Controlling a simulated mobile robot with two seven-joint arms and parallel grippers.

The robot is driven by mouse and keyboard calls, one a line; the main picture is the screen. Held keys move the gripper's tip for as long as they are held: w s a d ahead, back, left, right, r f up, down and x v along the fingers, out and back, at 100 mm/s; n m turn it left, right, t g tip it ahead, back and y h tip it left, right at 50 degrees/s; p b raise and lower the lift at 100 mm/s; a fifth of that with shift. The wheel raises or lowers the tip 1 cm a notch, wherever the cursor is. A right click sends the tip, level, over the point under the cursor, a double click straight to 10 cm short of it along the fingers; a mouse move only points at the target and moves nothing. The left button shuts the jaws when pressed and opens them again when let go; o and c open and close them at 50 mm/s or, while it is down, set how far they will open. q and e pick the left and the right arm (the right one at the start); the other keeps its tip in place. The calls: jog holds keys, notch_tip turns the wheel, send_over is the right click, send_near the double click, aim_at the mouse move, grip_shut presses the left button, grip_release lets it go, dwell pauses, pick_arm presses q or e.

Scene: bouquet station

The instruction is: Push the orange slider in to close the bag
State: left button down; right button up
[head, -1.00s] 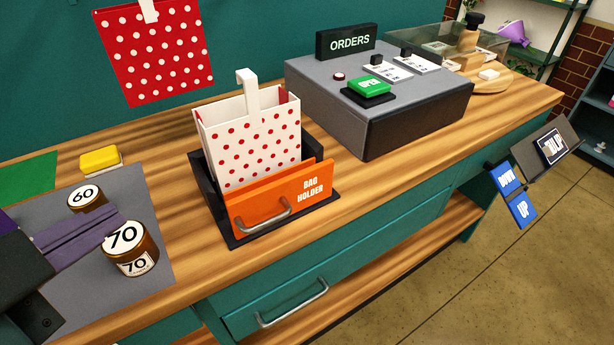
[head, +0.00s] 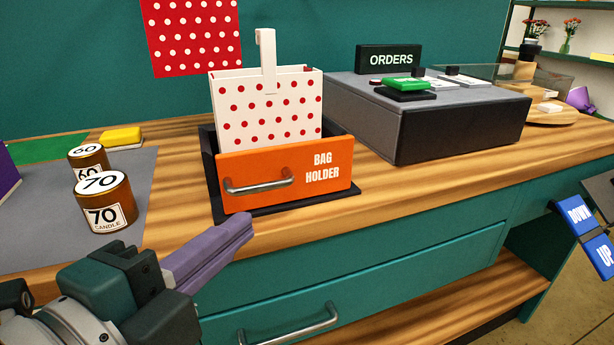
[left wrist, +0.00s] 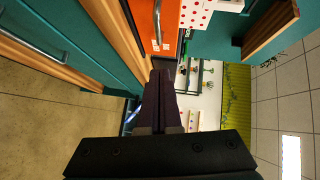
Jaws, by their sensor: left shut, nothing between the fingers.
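The orange slider (head: 325,188), marked BAG HOLDER, is the front of a black holder (head: 209,152) on the wooden counter. It has a metal handle (head: 258,187). The white bag with red dots (head: 262,120) stands upright in the holder behind it, its top edges apart. My left gripper (head: 247,228) is shut and empty, low in front of the slider and apart from it. In the left wrist view the purple fingers (left wrist: 163,90) point toward the orange slider (left wrist: 146,22) at the top. My right gripper is not in view.
Two candle jars (head: 104,203) stand on the grey mat (head: 40,228) left of the holder. The grey ORDERS station (head: 400,118) with a green button stands to the right. The drawer handle (head: 290,328) juts out below the counter. The counter strip before the holder is clear.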

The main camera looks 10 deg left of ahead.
aim_at(251, 176)
pick_arm(q)
jog(key=w, duration=0.2)
jog(key=w+f, duration=0.1)
jog(key=w, duration=0.4)
jog(key=shift+a+f, duration=0.15)
jog(key=shift+a, duration=0.15)
jog(key=shift+w+a+f, duration=0.15)
jog(key=shift+w+a, duration=0.2)
jog(key=shift+w, duration=0.15)
jog(key=w+a, duration=0.1)
jog(key=w, duration=0.1)
jog(key=w+a, duration=0.1)
jog(key=w, duration=0.1)
jog(key=shift+a, duration=0.55)
jog(key=shift+f, duration=0.15)
